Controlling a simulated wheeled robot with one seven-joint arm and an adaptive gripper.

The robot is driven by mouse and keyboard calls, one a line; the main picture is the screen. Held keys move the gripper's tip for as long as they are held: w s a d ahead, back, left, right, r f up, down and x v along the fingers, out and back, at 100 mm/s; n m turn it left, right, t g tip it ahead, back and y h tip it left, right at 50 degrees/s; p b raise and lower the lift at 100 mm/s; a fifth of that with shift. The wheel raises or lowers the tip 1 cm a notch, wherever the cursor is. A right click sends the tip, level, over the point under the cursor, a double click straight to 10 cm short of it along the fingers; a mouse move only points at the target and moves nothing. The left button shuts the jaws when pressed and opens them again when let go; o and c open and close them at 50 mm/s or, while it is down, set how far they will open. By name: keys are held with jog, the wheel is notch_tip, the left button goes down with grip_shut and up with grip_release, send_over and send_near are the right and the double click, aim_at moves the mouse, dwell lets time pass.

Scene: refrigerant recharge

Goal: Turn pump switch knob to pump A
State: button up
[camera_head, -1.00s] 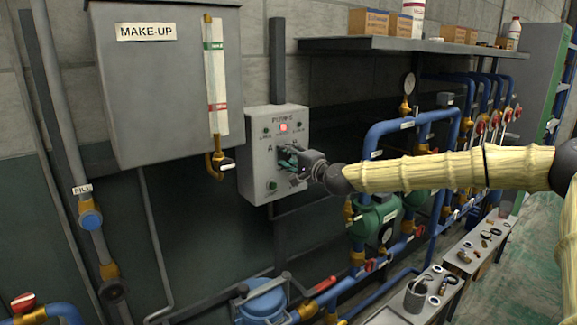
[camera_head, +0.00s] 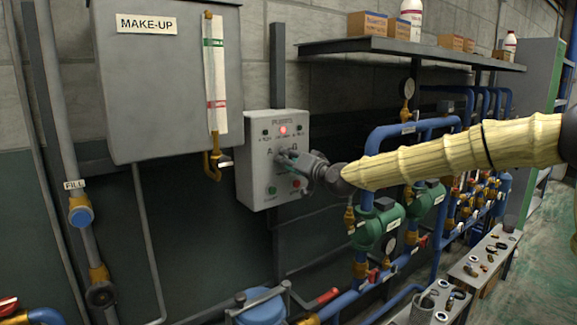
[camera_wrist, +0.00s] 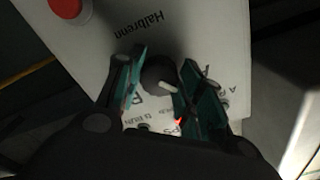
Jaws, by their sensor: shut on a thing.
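The pump panel (camera_head: 258,180) is a light grey box on the wall with a lit red lamp (camera_head: 283,130), which also glows in the wrist view (camera_wrist: 178,122). My gripper (camera_head: 285,160) is at the panel's front, level with the middle, and covers most of the knob in the head view. In the wrist view the dark round knob (camera_wrist: 156,72) sits between the two teal fingers of my gripper (camera_wrist: 164,80), which are shut on it. A pale pointer mark on the knob slants to the lower right in that view. The panel appears turned over there.
The make-up tank (camera_head: 165,90) with its sight tube (camera_head: 216,75) hangs left of the panel. Blue pipes (camera_head: 385,135) and green pumps (camera_head: 378,225) stand to the right below my arm. A shelf (camera_head: 400,50) with boxes and bottles is above.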

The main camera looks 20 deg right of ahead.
jog(key=shift+f+n+b, duration=0.25)
jog(key=shift+n+b, duration=0.05)
jog(key=shift+n, duration=0.3)
jog(key=o, duration=1)
jog(key=shift+c, duration=0.2)
jog(key=shift+o, duration=0.2)
jog(key=shift+r, duration=0.1)
jog(key=shift+s, duration=0.15)
jog(key=v, duration=1.2)
